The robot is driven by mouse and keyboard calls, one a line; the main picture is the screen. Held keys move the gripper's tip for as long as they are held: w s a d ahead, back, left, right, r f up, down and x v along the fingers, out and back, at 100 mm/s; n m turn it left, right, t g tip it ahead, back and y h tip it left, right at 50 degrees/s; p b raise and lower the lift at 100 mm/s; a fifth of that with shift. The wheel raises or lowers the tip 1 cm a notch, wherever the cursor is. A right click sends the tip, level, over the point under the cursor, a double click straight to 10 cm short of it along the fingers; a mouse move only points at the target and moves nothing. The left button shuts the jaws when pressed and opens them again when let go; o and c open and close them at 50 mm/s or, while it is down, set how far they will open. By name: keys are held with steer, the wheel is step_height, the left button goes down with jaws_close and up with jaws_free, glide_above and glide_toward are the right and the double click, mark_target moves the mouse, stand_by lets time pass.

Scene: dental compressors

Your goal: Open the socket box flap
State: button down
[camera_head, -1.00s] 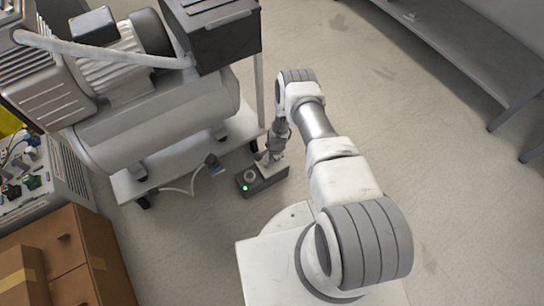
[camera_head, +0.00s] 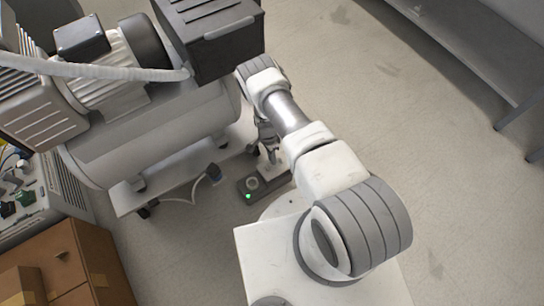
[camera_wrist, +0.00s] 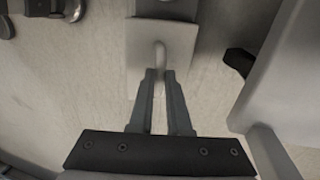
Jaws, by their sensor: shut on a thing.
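The socket box (camera_head: 250,186) is a low dark grey box with a green light, on the floor beside the compressor stand. My gripper is over the box in the head view, partly hidden by my arm. In the wrist view, my gripper (camera_wrist: 160,76) has its two fingers close together on a thin curved handle (camera_wrist: 160,55). The handle stands on a pale flat flap (camera_wrist: 140,42). How far the flap is lifted is hard to tell.
The compressor (camera_head: 150,130) stands on a low white platform to the left. Brown cartons (camera_head: 75,255) are at lower left. A grey bench (camera_head: 470,60) is at upper right; the floor between is free.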

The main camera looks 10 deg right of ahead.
steer(key=shift+w+a+r+g, duration=0.15)
steer(key=shift+w+g, duration=0.3)
steer(key=shift+g, duration=0.15)
steer(key=shift+w, duration=0.1)
steer(key=c, duration=0.9)
jaws_free()
steer(key=shift+o, duration=0.2)
steer(key=shift+r+p, duration=0.3)
steer(key=shift+r, duration=0.25)
steer(key=s+d+r+p, duration=0.5)
steer(key=d+r+p, duration=0.1)
steer(key=d+r, duration=0.4)
steer(key=shift+s, duration=0.35)
steer(key=shift+d, duration=0.1)
